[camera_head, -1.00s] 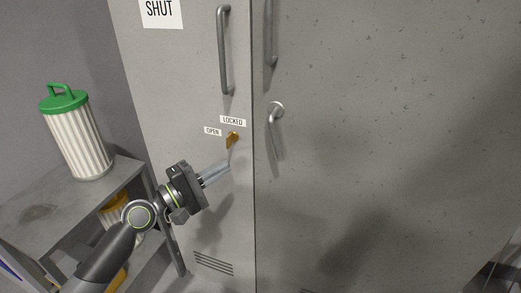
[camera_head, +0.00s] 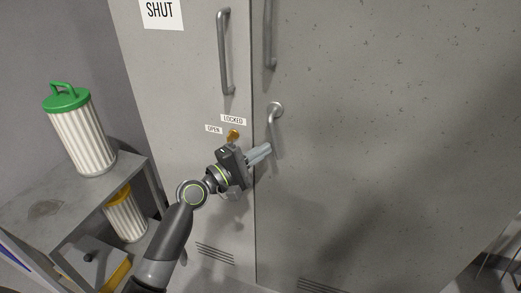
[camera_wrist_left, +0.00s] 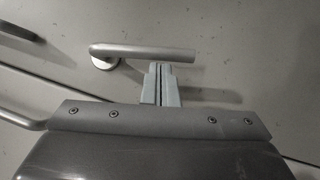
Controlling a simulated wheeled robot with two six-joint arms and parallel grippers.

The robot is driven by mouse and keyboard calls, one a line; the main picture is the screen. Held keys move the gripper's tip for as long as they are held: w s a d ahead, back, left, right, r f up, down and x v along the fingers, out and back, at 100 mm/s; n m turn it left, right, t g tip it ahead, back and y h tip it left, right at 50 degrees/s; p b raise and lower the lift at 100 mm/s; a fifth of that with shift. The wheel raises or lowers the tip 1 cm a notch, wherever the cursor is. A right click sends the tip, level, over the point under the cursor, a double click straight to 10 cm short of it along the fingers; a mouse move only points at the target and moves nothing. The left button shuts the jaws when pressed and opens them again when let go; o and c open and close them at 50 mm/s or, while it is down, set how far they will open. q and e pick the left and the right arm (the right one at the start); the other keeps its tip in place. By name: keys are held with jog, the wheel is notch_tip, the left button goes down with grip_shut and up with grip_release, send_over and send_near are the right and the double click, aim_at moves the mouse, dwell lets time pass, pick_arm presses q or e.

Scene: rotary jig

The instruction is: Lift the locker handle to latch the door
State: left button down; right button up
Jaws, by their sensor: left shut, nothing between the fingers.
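The grey locker handle (camera_head: 275,125) is a lever that hangs down from its round mount on the right-hand locker door (camera_head: 390,110). My left gripper (camera_head: 268,149) is shut and empty, its pale fingers pointing right at the lower part of the lever. In the left wrist view the lever (camera_wrist_left: 145,51) lies across the picture, and the fingertips (camera_wrist_left: 163,68) are close to it near its free end. I cannot tell whether they touch. My right gripper is not in view.
A brass key knob (camera_head: 234,134) sits between "OPEN" and "LOCKED" labels on the left panel. Two long pull handles (camera_head: 225,55) (camera_head: 271,35) are above. A shelf (camera_head: 45,215) at left holds a green-topped filter (camera_head: 80,130) and a yellow-topped one (camera_head: 125,218).

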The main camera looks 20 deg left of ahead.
pick_arm(q)
jog(key=shift+d, duration=0.1)
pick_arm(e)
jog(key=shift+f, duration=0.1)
pick_arm(q)
jog(key=shift+d+n+t, duration=0.1)
jog(key=shift+n+t, duration=0.2)
jog(key=shift+n, duration=0.1)
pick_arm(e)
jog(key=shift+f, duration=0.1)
